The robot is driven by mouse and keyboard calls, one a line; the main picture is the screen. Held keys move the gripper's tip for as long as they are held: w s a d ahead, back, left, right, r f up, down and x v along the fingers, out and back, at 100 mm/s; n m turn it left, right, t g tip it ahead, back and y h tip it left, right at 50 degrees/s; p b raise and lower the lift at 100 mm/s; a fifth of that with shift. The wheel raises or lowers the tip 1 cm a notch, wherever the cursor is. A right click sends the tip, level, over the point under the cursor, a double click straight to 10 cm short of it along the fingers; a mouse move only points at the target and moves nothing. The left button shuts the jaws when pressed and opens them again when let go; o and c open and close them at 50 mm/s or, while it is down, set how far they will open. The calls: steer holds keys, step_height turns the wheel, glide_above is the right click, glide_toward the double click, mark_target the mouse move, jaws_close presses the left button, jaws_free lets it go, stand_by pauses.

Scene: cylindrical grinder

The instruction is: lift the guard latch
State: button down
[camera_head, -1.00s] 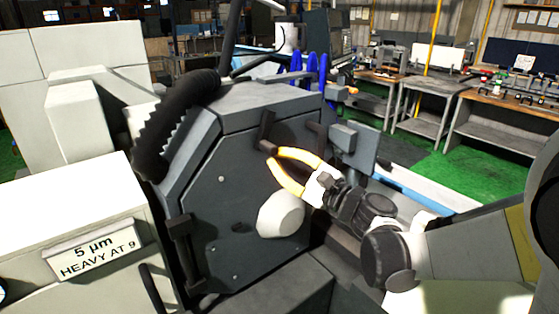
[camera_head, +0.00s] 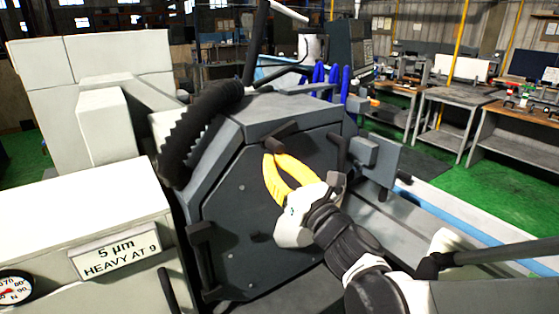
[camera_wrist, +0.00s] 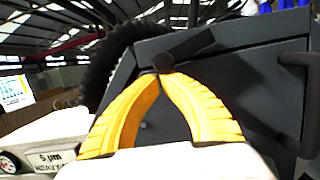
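The guard latch (camera_head: 282,134) is a short dark bar near the top edge of the grey guard plate (camera_head: 235,205). It slants, its left end lower than its right. My gripper (camera_head: 272,157) has two yellow fingers that bow apart in the middle and meet at the tips. The tips close around the lower left end of the latch. In the wrist view the latch (camera_wrist: 187,47) runs up and right from my fingertips (camera_wrist: 161,72).
A dark upright handle (camera_head: 340,152) and a grey block (camera_head: 375,155) stand right of the latch. A ribbed black hose (camera_head: 205,125) curves along the left. Another dark handle (camera_head: 203,260) is at the plate's lower left. Benches (camera_head: 455,110) stand farther back.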

steer(key=shift+s+a+r+m+h, duration=0.2)
steer(key=shift+r+m+h, duration=0.1)
steer(key=shift+r+m, duration=0.2)
steer(key=shift+a+r+p, duration=0.1)
steer(key=shift+r+p, duration=0.15)
steer(key=shift+p, duration=0.15)
steer(key=shift+r, duration=0.1)
steer(key=s+d+f+b, duration=0.3)
steer(key=s+f, duration=0.3)
steer(key=s, duration=0.2)
steer(key=shift+s+d+f, duration=0.2)
steer(key=shift+s+d, duration=0.1)
steer(key=shift+d, duration=0.55)
